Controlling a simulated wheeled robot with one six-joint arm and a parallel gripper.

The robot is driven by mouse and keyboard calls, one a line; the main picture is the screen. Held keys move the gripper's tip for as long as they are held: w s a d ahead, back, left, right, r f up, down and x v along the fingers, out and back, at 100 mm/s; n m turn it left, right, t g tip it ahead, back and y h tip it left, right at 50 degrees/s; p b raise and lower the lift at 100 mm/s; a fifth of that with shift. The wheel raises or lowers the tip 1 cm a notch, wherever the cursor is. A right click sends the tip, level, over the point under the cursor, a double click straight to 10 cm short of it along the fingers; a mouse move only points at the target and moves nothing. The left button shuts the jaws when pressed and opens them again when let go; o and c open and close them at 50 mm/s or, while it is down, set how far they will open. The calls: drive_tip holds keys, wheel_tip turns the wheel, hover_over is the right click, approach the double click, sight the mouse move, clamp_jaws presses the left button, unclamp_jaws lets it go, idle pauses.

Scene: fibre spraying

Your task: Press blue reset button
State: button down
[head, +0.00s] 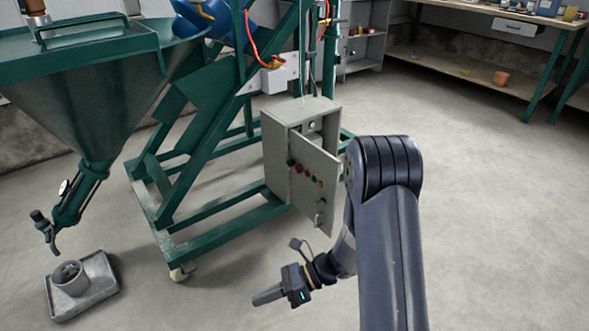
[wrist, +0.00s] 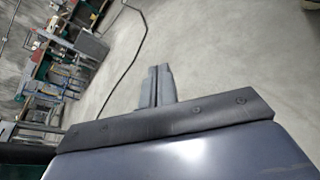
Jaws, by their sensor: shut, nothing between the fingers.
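A grey control box (head: 277,157) is mounted on the green machine frame in the head view. Its door (head: 324,205) stands ajar, with a row of small knobs and buttons in black, red and yellowish tones. I cannot make out a blue button among them. My gripper (head: 262,298) is below and left of the door, apart from it, and points left over the floor. In the wrist view its two fingers (wrist: 157,85) lie side by side, shut and empty. The control box is not seen in the wrist view.
The green hopper (head: 90,95) and frame (head: 215,215) fill the left. A grey tray (head: 95,290) with a round cup lies on the floor. A workbench (head: 470,75) stands at the back right. A dark cable (wrist: 130,60) crosses the floor. Floor on the right is clear.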

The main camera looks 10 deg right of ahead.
drive_tip(key=w+d+f+m+t, duration=0.1)
drive_tip(key=w+f+m+t, duration=0.2)
drive_tip(key=f+m+t, duration=0.3)
drive_tip(key=w+d+f+m+t+y, duration=0.1)
drive_tip(key=w+f+m+t, duration=0.3)
drive_tip(key=f+m, duration=0.7)
drive_tip(key=m+t+p, duration=0.1)
drive_tip(key=m+t, duration=0.1)
drive_tip(key=m, duration=0.1)
drive_tip(key=shift+f+m, duration=0.3)
drive_tip(key=shift+f, duration=0.1)
drive_tip(key=shift+w, duration=0.1)
